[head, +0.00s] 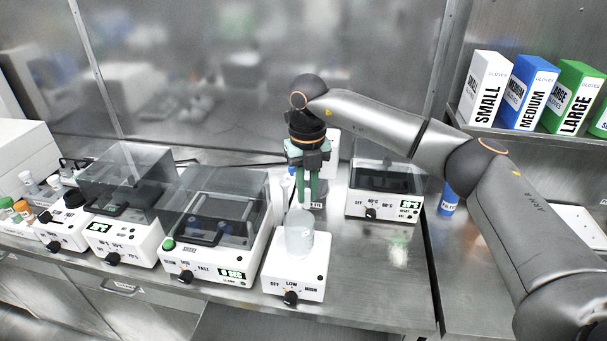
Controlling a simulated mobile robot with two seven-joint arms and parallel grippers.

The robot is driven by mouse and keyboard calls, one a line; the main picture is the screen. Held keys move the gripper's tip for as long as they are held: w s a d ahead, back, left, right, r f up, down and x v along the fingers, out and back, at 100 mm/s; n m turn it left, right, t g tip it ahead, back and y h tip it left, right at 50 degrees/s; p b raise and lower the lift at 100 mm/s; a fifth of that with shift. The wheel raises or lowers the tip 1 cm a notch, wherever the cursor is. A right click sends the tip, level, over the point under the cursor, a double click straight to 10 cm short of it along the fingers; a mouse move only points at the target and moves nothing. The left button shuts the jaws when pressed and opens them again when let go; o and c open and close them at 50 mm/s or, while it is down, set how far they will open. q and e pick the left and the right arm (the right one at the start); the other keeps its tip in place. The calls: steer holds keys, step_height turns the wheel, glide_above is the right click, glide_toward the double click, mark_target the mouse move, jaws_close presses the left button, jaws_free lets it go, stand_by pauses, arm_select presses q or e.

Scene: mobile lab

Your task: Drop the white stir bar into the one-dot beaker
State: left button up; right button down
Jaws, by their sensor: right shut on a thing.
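A clear beaker (299,240) stands upright on a white stirrer (294,273) with an OFF-LOW-HIGH knob, near the front of the bench. I cannot make out any dot mark on it. My right gripper (307,198) has green fingers pointing straight down, just above and slightly behind the beaker's mouth in the picture. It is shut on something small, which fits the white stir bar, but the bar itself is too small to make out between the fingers. My left gripper is not in view.
Lidded instruments stand left of the stirrer, one a large dark-lidded box (213,222). Another device (385,192) stands behind right. A blue-labelled bottle (449,199) is near my right arm. Glove boxes (486,88) sit on the shelf. Bench right of the stirrer is clear.

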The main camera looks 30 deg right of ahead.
mark_target(307, 207)
step_height(307, 207, down, 5)
steer(key=shift+r+b, duration=0.1)
steer(key=shift+b, duration=0.25)
steer(key=shift+f, duration=0.55)
steer(key=c, duration=0.8)
jaws_free()
steer(key=shift+o, duration=0.2)
steer(key=shift+r, duration=0.1)
step_height(307, 207, up, 12)
steer(key=shift+r+b, duration=0.25)
steer(key=shift+b, duration=0.8)
